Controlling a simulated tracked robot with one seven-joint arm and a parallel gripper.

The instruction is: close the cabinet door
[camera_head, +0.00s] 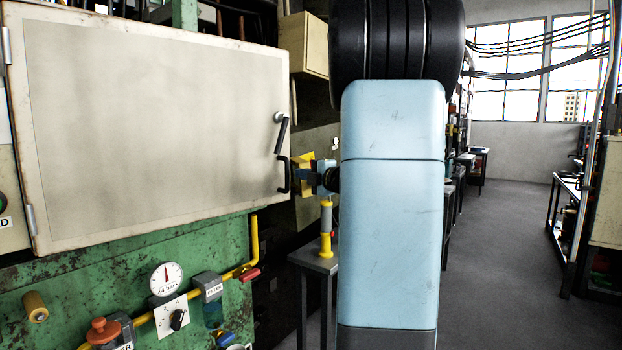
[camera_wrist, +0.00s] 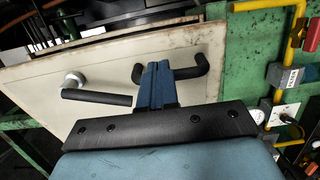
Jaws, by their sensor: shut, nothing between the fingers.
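The cabinet door (camera_head: 150,125) is a worn off-white panel at the left of the head view, hinged on its left side. It also fills much of the wrist view (camera_wrist: 120,60). Near its right edge are a black lever (camera_head: 281,135) and a black bar handle (camera_head: 284,176). The door looks ajar, but I cannot tell how far. My gripper (camera_head: 299,174) is shut and empty, just right of the bar handle. In the wrist view its blue fingers (camera_wrist: 156,70) overlap the middle of the bar handle (camera_wrist: 188,74); I cannot tell whether they touch it.
Below the door is a green machine front with a gauge (camera_head: 166,279), a yellow pipe (camera_head: 254,242) and valves. A small grey table (camera_head: 316,262) stands near my arm. A cream box (camera_head: 303,45) is at the door's upper right. The floor at right (camera_head: 500,260) is open.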

